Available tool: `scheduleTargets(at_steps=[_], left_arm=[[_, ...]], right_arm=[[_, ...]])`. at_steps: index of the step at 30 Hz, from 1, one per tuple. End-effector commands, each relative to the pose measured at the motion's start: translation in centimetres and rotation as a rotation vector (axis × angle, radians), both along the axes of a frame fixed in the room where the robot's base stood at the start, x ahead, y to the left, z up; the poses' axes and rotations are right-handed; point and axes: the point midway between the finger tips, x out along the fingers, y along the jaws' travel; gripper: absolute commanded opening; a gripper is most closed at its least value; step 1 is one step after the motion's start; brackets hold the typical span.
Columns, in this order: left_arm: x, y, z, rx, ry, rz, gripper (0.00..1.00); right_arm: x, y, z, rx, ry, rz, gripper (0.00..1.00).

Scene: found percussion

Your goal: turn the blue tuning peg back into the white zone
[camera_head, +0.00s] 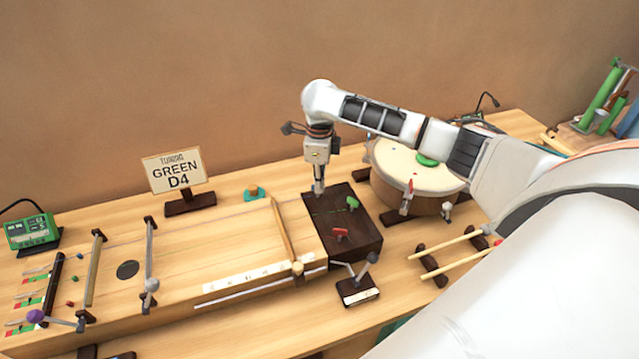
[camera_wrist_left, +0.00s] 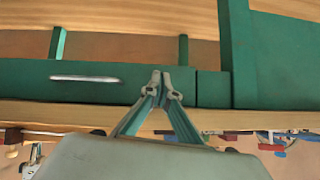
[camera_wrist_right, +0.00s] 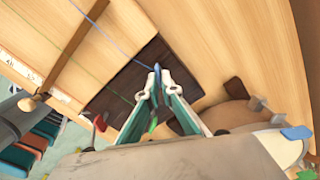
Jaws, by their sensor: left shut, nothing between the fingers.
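The blue tuning peg (camera_wrist_right: 157,69) shows as a small blue tip between the fingertips of my right gripper (camera_wrist_right: 157,84) in the right wrist view. The fingers are closed together around it, over the dark peg block. In the head view my right gripper (camera_head: 318,188) points down at the back left of that block (camera_head: 362,232), hiding the blue peg. A green peg (camera_head: 352,203) and a red peg (camera_head: 340,234) stand on the block. Small gauges (camera_head: 28,299) with red, white and green zones lie at the far left; their readings are too small to tell. My left gripper (camera_wrist_left: 163,84) is shut and empty.
A sign (camera_head: 175,172) reading "GREEN D4" stands behind the instrument. A drum (camera_head: 415,168) is right of the block, with mallets (camera_head: 450,242) in front. A small lever stand (camera_head: 358,290) sits before the block. A green frame (camera_wrist_left: 90,85) is near my left gripper.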

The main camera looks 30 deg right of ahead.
Motion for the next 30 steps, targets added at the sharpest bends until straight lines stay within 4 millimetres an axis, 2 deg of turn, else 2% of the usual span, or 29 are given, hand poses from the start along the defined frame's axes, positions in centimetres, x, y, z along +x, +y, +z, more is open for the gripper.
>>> scheduleTargets(at_steps=[19, 21, 30], left_arm=[[0.27, -0.16, 0.17, -0.004, -0.004, 0.003, 0.00], [0.26, -0.06, 0.15, -0.001, -0.004, 0.000, 0.00], [0.14, 0.13, 0.05, 0.003, -0.003, -0.002, 0.00]], right_arm=[[0.17, -0.10, 0.20, -0.001, -0.004, 0.049, 0.00], [0.16, -0.09, 0.20, -0.001, -0.004, 0.049, 0.20], [0.07, -0.04, 0.08, 0.000, -0.001, 0.049, 0.21]])
